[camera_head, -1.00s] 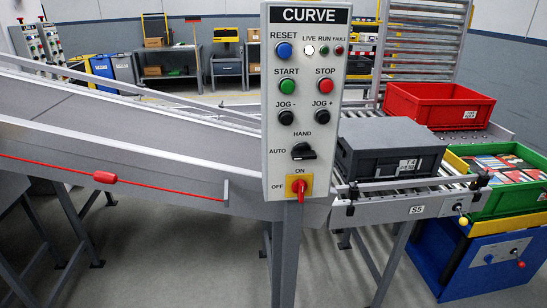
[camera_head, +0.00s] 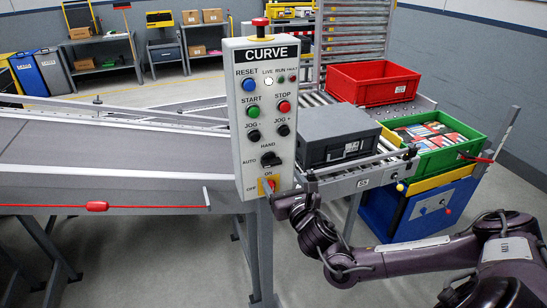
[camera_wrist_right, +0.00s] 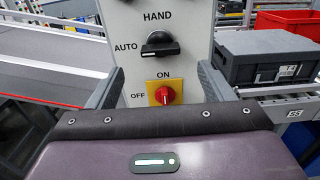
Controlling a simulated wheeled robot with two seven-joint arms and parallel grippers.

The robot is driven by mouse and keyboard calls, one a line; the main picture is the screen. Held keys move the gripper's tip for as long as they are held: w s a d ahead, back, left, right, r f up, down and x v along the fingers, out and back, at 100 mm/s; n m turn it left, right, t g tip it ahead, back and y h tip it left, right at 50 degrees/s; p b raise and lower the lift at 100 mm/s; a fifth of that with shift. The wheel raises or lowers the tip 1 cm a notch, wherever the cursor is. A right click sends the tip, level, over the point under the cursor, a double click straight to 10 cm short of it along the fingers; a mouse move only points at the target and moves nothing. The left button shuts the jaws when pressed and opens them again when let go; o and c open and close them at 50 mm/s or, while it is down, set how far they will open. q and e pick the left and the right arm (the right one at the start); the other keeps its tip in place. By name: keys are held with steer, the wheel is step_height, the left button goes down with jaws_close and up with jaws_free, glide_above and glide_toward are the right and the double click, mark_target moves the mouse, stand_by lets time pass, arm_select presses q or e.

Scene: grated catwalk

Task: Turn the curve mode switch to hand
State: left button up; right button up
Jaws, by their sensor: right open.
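The CURVE control panel (camera_head: 240,130) stands upright on a post. Its black mode switch (camera_head: 270,159) sits between the labels AUTO at left and HAND above; its handle lies roughly level. In the right wrist view the black switch (camera_wrist_right: 159,44) is ahead of and above the fingers. My right gripper (camera_wrist_right: 160,88) is open and empty, its two grey fingers spread on either side of the lower panel. In the head view my right gripper (camera_head: 282,200) is just below and right of the switch, partly hidden by its own wrist. My left gripper is not in view.
A red power switch on a yellow plate (camera_wrist_right: 165,94) lies between the fingers in the wrist view, below the mode switch. A red emergency button (camera_head: 261,22) tops the panel. A grey crate (camera_head: 335,137) stands on the conveyor at right, near a red bin (camera_head: 372,82) and green bin (camera_head: 430,155).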

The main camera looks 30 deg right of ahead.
mark_target(273, 164)
steer(key=p+x, duration=0.2)
steer(key=x, duration=0.5)
steer(key=shift+r, duration=0.15)
steer(key=shift+w+d, duration=0.1)
steer(key=shift+w, duration=0.3)
steer(key=shift+c, duration=0.3)
steer(key=c, duration=0.9)
